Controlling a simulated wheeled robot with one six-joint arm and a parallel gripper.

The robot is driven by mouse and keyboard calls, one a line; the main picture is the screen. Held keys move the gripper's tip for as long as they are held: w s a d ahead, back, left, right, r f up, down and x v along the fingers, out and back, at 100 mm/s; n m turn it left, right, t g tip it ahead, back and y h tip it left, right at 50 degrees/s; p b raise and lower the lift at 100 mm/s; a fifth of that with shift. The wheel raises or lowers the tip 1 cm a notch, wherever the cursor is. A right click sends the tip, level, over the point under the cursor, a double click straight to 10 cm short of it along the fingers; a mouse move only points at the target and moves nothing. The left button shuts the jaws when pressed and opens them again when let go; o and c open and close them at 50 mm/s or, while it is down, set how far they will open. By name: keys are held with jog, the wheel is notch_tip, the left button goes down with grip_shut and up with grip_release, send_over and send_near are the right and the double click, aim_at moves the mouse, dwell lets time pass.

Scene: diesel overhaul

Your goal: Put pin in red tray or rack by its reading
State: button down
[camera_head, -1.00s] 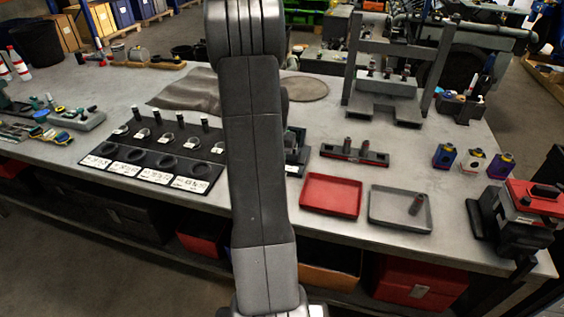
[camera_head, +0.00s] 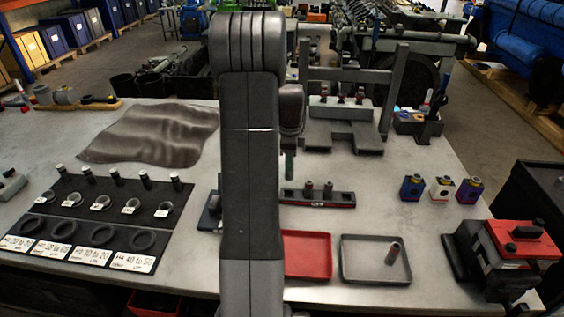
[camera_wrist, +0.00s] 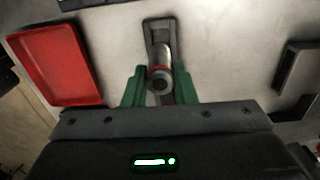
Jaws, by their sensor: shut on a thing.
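My gripper (camera_wrist: 160,88) shows in the wrist view with its green fingers shut on a metal pin (camera_wrist: 160,76). The pin has a red band and its round end faces the camera. Behind it is a narrow dark grey fixture (camera_wrist: 150,28) on the bench; I cannot tell whether the pin touches it. The red tray (camera_wrist: 55,62) is left in the wrist view; in the head view the red tray (camera_head: 308,256) is partly behind my arm. A rack (camera_head: 340,199) with a red front strip holds two pins behind it. In the head view my arm hides the held pin.
A grey tray (camera_head: 347,262) with one upright pin (camera_head: 393,253) stands right of the red tray. A red-topped machine (camera_head: 515,250) is at the right edge. Small coloured blocks (camera_head: 441,190) and a press-like frame (camera_head: 343,140) stand behind. A black mat (camera_head: 95,218) with rings lies left.

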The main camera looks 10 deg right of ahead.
aim_at(289, 176)
jog(key=shift+w, duration=0.15)
jog(key=shift+f+b, duration=1)
jog(key=shift+f, duration=0.5)
jog(key=shift+f, duration=0.15)
jog(key=shift+f+b, duration=0.45)
jog(key=shift+b, duration=0.05)
jog(key=shift+f, duration=0.15)
dwell(0.3)
jog(key=shift+f+b, duration=0.4)
jog(key=shift+f, duration=0.05)
jog(key=shift+f, duration=0.25)
jog(key=shift+f+b, duration=0.35)
jog(key=shift+b, duration=0.05)
jog(key=shift+f, duration=0.1)
dwell(0.5)
